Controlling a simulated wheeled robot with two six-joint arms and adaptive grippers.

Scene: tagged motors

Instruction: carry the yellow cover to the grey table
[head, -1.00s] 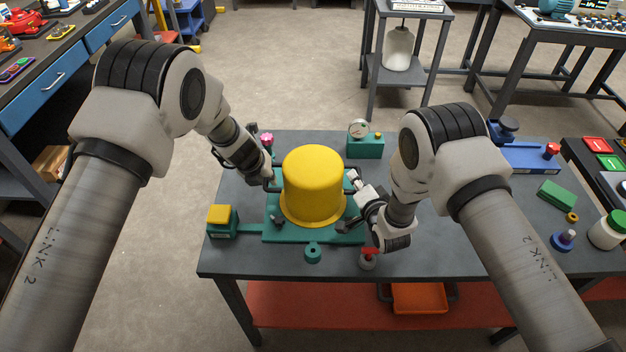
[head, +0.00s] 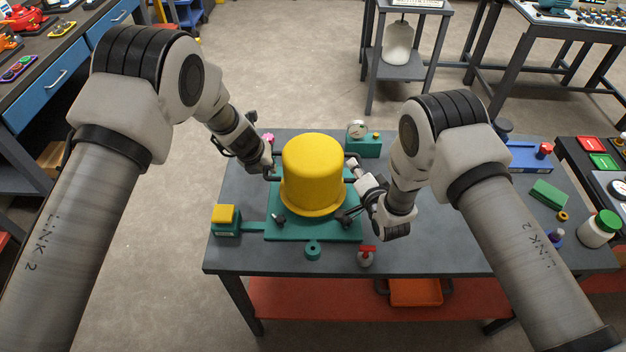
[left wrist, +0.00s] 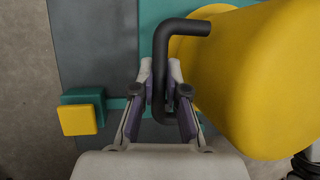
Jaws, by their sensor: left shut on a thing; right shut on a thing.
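The yellow cover (head: 313,172) is an upright dome with a flange and a dark handle on each side. It is a little above the green base plate (head: 290,230) on the grey-topped table (head: 450,245) in front of me. My left gripper (head: 271,168) is shut on the cover's left handle. In the left wrist view the fingers (left wrist: 160,90) close around the black bent handle (left wrist: 162,50), beside the yellow cover (left wrist: 265,75). My right gripper (head: 355,172) is shut on the right handle, which is partly hidden.
A yellow-topped green block (head: 225,218), a gauge on a green block (head: 363,142), a green ring (head: 313,249) and a red-handled valve (head: 367,255) stand around the plate. A small grey stand (head: 405,70) holds a white bottle behind. Open floor lies between.

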